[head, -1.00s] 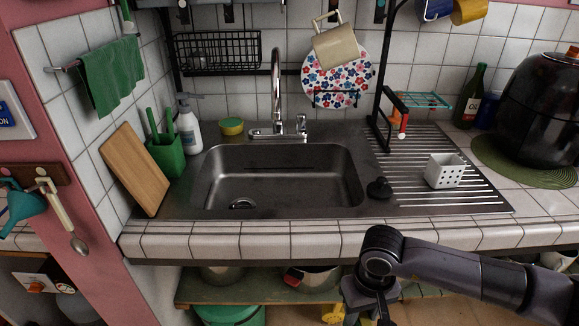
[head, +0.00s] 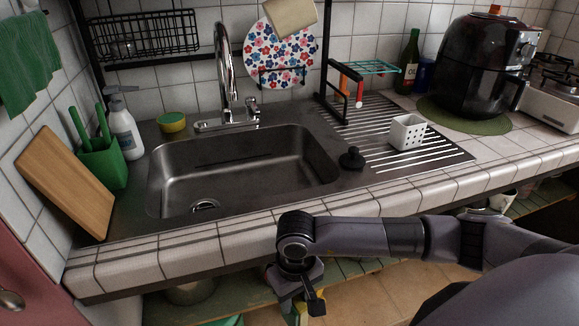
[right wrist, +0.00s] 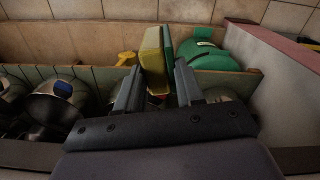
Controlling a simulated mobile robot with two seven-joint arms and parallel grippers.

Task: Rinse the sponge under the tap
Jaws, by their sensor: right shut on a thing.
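My right gripper (right wrist: 158,82) is shut on a flat yellow-and-green sponge (right wrist: 152,48), which stands up between the fingertips in the right wrist view. In the head view, my right gripper (head: 303,300) hangs in front of the counter's front edge, below the sink's rim level. The sponge is mostly hidden there. The chrome tap (head: 222,75) stands behind the sink (head: 240,165), its spout arching over the basin. I see no water running. The basin is empty, with a drain at its front left. My left gripper is out of view.
A round yellow-and-green item (head: 172,122) sits behind the sink. A soap bottle (head: 125,130), green holder (head: 102,160) and cutting board (head: 66,183) stand at left. A black plug (head: 352,158) and white basket (head: 408,132) are at right. The tiled counter edge (head: 200,245) separates my gripper from the basin.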

